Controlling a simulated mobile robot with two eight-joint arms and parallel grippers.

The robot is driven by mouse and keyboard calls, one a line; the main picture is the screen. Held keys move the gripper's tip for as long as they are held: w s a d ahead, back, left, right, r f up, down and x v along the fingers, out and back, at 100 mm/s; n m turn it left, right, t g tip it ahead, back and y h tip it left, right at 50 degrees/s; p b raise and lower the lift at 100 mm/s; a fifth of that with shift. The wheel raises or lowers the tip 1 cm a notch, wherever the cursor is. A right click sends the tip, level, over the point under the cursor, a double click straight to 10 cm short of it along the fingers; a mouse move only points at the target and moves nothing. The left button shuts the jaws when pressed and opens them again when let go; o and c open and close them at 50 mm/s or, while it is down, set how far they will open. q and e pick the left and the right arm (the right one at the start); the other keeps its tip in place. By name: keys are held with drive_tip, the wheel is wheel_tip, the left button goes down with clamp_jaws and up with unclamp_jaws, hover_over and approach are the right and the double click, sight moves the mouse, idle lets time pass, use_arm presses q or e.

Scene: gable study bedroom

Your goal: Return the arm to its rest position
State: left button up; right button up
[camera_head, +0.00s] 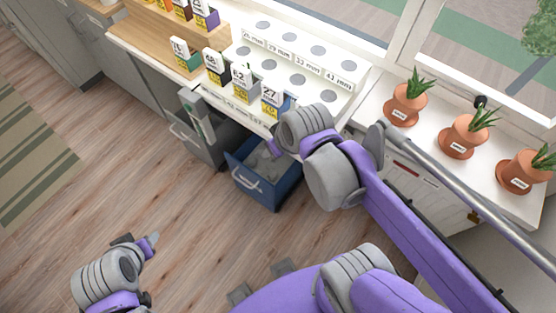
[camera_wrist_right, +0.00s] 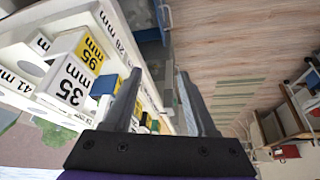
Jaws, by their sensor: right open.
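My right arm (camera_head: 380,200) reaches in from the lower right in the head view. Its gripper (camera_head: 274,147) is over the far edge of the open blue drawer (camera_head: 282,192), partly hidden by its own wrist. In the right wrist view the right gripper (camera_wrist_right: 158,82) has its two fingers apart, with nothing between them. My left gripper (camera_head: 140,242) is low at the left over the wooden floor, far from the furniture. It holds nothing that I can see, and its finger gap is unclear.
A white counter holds a size-marked rack (camera_head: 300,62) and several labelled boxes, one marked 27 (camera_head: 271,103). Potted plants (camera_head: 462,134) stand on the right sill.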

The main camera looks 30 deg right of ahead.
drive_tip(key=shift+m+t, duration=0.3)
drive_tip(key=shift+m, duration=0.2)
drive_tip(key=s+f, duration=0.1)
drive_tip(key=s+a+f, duration=0.1)
drive_tip(key=s+f, duration=0.1)
drive_tip(key=f, duration=0.1)
drive_tip(key=shift+s+a, duration=0.3)
drive_tip(key=shift+s, duration=0.05)
